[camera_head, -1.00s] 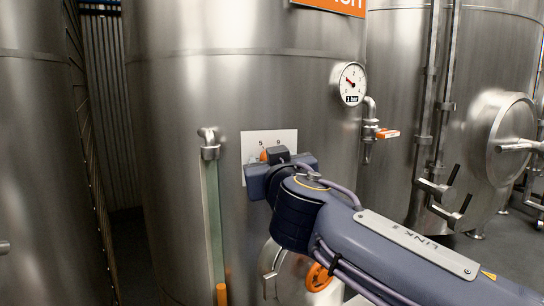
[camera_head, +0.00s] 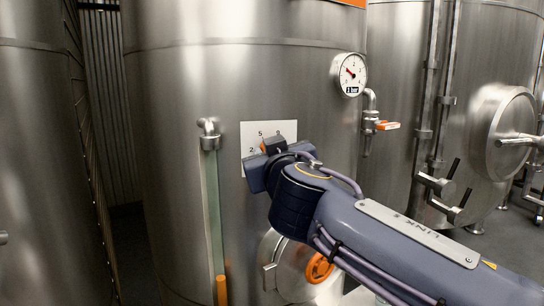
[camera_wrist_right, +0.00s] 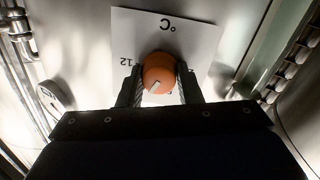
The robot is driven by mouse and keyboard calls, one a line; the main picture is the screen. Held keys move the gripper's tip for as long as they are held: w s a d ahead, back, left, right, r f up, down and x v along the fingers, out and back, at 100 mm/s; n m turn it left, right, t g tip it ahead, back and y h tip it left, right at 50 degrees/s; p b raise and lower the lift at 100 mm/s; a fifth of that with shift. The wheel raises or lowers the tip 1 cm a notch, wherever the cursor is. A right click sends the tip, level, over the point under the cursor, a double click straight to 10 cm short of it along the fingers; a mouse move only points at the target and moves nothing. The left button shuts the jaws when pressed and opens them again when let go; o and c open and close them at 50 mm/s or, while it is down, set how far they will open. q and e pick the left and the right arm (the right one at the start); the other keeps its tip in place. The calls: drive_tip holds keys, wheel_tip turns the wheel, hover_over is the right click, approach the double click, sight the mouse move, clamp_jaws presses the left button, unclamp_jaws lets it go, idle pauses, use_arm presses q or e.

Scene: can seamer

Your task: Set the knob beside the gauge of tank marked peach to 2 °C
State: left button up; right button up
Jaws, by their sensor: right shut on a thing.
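The orange knob (camera_wrist_right: 158,72) sits on a white dial plate (camera_wrist_right: 196,30) marked °C in the right wrist view. A pale mark on the knob lies near its lower edge there, where the plate appears upside down. My right gripper (camera_wrist_right: 158,85) is shut on the knob, one finger on each side. My left gripper is out of view.
A round pressure gauge (camera_head: 350,74) marked bar is on the tank, above a valve with an orange handle (camera_head: 386,126). A sight tube (camera_head: 214,190) runs down left of the plate. An orange handwheel (camera_head: 319,267) is below my arm. Another tank stands right.

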drive_tip(key=shift+f+n+y+b, duration=0.15)
drive_tip(key=shift+n+y, duration=0.1)
drive_tip(key=shift+n, duration=5.65)
drive_tip(key=shift+f+n+y+b, duration=0.15)
drive_tip(key=shift+n+y, duration=0.1)
drive_tip(key=shift+n, duration=5.65)
drive_tip(key=shift+r, duration=0.1)
drive_tip(key=o, duration=1)
drive_tip(key=shift+s, duration=0.15)
